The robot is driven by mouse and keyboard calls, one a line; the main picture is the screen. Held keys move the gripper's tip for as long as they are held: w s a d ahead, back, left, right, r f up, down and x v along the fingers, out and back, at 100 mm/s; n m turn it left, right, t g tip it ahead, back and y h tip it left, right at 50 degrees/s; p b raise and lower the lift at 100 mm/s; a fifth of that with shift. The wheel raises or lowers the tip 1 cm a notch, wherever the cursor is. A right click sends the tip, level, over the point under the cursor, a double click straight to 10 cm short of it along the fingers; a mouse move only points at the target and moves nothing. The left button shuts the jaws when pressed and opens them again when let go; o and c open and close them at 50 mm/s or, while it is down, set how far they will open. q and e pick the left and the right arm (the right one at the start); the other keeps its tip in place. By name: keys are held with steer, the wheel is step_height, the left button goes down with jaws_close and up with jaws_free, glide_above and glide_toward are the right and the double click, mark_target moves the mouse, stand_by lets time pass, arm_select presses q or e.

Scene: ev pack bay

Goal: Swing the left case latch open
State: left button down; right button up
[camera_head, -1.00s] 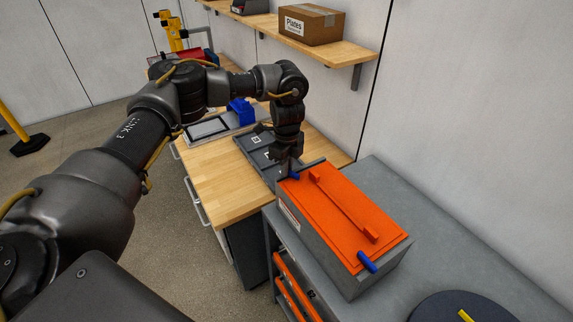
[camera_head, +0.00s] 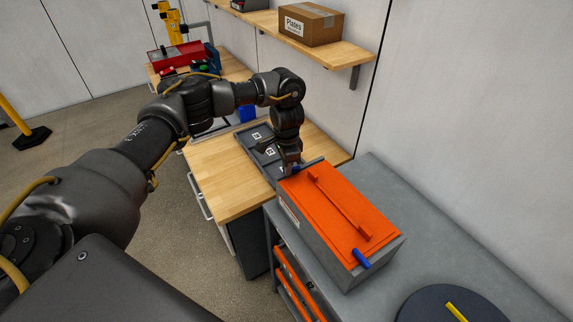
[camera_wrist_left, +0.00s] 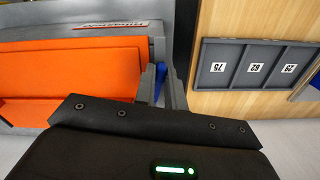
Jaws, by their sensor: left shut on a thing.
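The case (camera_head: 322,238) is a grey box with an orange lid (camera_head: 370,209) and a raised orange bar, standing on the grey bench. My left gripper (camera_head: 291,172) points down at the case's far left end, shut on the left case latch. The gripper mostly hides this blue latch in the head view. In the left wrist view the blue latch (camera_wrist_left: 160,80) shows between the two grey fingers, beside the lid's end. A second blue latch (camera_head: 361,259) sits at the lid's near end. My right gripper is not in view.
A dark grey compartment tray (camera_head: 254,147) lies on the wooden worktop (camera_head: 222,183) just beyond the case. A wall shelf holds a cardboard box (camera_head: 311,24). A dark round disc (camera_head: 430,308) with a yellow bar lies on the near bench. The grey bench right of the case is clear.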

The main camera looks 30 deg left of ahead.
arm_select(q)
steer(key=shift+n, duration=1.5)
steer(key=c, duration=1.5)
jaws_free()
steer(key=shift+o, duration=0.2)
steer(key=shift+r, duration=0.1)
step_height(320, 180, up, 11)
steer(key=b, duration=0.1)
steer(key=shift+b, duration=0.4)
steer(key=shift+f, duration=0.2)
